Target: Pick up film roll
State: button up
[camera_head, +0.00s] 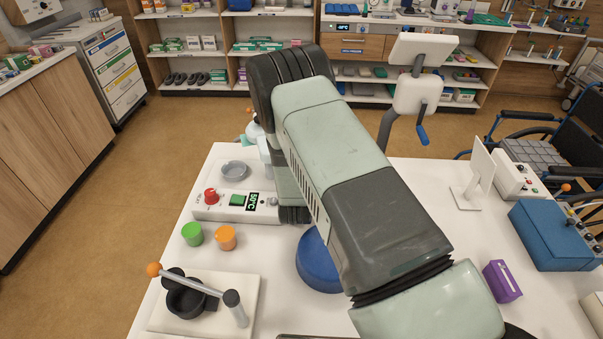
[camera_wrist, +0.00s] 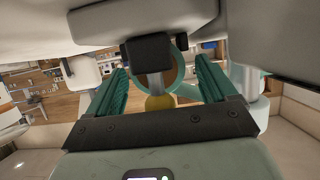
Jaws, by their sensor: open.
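I cannot single out a film roll with certainty in either view. A green short cylinder (camera_head: 192,233) and an orange short cylinder (camera_head: 226,237) stand side by side at the left of the white table (camera_head: 400,185). A round grey dish-like piece (camera_head: 235,170) lies behind them. In the wrist view my gripper (camera_wrist: 161,78) is open, its two green fingers apart. A yellow ball (camera_wrist: 160,103) on a grey rod, a black block (camera_wrist: 147,53) and a teal ring (camera_wrist: 183,72) show between or beyond the fingers; contact cannot be told. In the head view my arm hides the fingers.
A white control box (camera_head: 222,207) with a red knob stands beside my arm. A lever device (camera_head: 190,300) is at front left. A blue round object (camera_head: 318,262) is partly behind my arm. A purple box (camera_head: 502,281) and a blue box (camera_head: 550,236) are at right.

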jog(key=shift+w, duration=0.1)
jog(key=shift+c, duration=0.2)
jog(key=c, duration=1.1)
